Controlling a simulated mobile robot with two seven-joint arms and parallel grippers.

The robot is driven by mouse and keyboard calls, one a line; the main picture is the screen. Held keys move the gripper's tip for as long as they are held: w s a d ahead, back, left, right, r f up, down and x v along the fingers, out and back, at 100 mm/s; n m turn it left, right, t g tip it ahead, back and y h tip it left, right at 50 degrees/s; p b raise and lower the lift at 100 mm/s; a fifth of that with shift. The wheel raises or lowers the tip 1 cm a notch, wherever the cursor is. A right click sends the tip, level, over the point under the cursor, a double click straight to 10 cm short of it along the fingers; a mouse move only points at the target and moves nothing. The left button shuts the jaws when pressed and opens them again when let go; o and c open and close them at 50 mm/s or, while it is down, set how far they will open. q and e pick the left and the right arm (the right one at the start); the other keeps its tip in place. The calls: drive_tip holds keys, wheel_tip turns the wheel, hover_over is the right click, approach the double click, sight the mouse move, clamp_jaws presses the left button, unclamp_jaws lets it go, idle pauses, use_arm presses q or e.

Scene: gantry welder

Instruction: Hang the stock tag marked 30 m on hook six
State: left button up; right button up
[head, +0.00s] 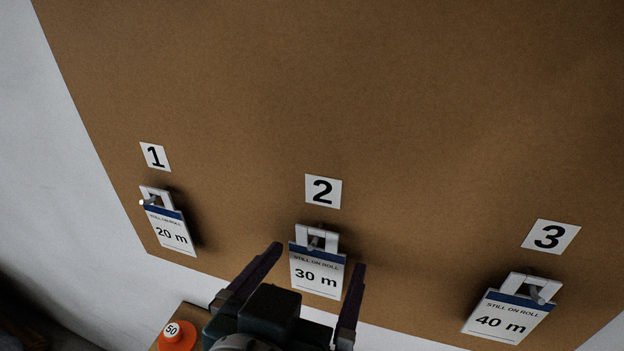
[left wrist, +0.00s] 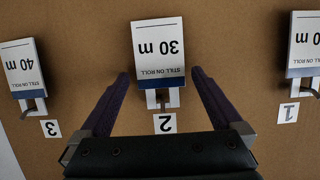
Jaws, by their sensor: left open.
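The stock tag marked 30 m (head: 316,276) hangs by its white loop on the hook (head: 316,241) under the number 2. In the left wrist view the 30 m tag (left wrist: 160,45) shows upside down, centred ahead of the fingers. My left gripper (head: 318,257) is open, with one dark finger on each side of the tag in the head view. In the left wrist view its fingers (left wrist: 160,72) stand either side of the tag's loop, apart from it. Hook six is not in view. My right gripper is not in view.
A 20 m tag (head: 170,232) hangs under number 1 and a 40 m tag (head: 505,317) under number 3. The brown board (head: 400,90) is bare above the numbers. An orange object marked 50 (head: 178,337) is at lower left.

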use_arm(q)
drive_tip(key=shift+w+d+f, duration=0.15)
drive_tip(key=shift+w, duration=0.3)
drive_tip(key=c, duration=1.5)
drive_tip(key=shift+o, duration=0.2)
drive_tip(key=shift+r+p, duration=0.65)
drive_tip(key=shift+r, duration=0.05)
drive_tip(key=s+a, duration=0.2)
drive_tip(key=s, duration=0.4)
drive_tip(key=shift+s+p, duration=0.3)
drive_tip(key=shift+p, duration=0.15)
idle(0.8)
drive_tip(key=shift+a, duration=0.1)
idle(0.5)
